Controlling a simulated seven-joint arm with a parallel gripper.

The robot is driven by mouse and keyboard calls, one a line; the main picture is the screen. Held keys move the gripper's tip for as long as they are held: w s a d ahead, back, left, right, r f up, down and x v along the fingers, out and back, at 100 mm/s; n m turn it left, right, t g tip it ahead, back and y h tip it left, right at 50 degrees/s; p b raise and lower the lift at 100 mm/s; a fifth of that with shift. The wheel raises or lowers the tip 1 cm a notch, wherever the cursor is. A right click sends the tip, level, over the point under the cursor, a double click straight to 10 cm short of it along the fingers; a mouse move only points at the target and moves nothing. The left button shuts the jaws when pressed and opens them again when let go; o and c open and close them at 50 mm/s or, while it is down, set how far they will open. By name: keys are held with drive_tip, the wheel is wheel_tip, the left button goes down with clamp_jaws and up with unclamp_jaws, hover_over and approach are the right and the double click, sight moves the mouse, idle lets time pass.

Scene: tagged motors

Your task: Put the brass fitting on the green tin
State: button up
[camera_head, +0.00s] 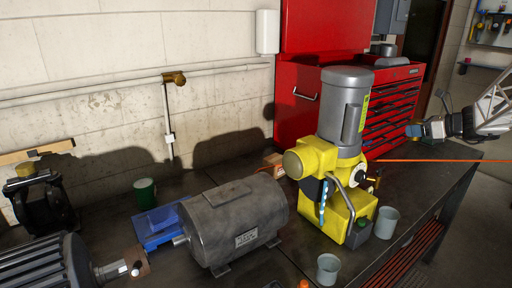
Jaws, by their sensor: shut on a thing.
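The green tin (145,191) stands upright at the back left of the bench, near the wall and behind the blue tray. Nothing shows on top of it. My gripper (426,131) is at the far right, raised beside the red cabinet and well apart from the tin. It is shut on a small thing. A little brass colour shows just under its blue part, but it is too small to tell for sure whether this is the brass fitting.
A grey motor (237,220) and a tall yellow machine (335,172) stand between my gripper and the tin. A blue tray (155,238) lies in front of the tin. Grey cups (386,222) stand at the right. A dark finned motor (45,264) is front left.

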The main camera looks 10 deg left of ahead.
sight(418, 121)
drive_tip(key=shift+r, duration=0.1)
wheel_tip(418, 121, up, 26)
drive_tip(key=s+a+n+g+y, duration=0.2)
drive_tip(key=a+n+g, duration=0.3)
drive_tip(key=a, duration=3.9)
drive_tip(key=s+a+n+g, duration=0.1)
drive_tip(key=s+a+g, duration=0.1)
drive_tip(key=s+a, duration=0.8)
drive_tip(key=s+a+n+g, duration=0.2)
drive_tip(key=s+a, duration=0.4)
drive_tip(key=a, duration=0.8)
drive_tip(key=s+a+n+g, duration=0.1)
drive_tip(key=s+a+g, duration=0.1)
drive_tip(key=s+a, duration=0.8)
wheel_tip(418, 121, down, 39)
drive_tip(key=w+a, duration=0.1)
drive_tip(key=a, duration=0.1)
drive_tip(key=shift+w+y, duration=0.3)
drive_tip(key=shift+w, duration=0.1)
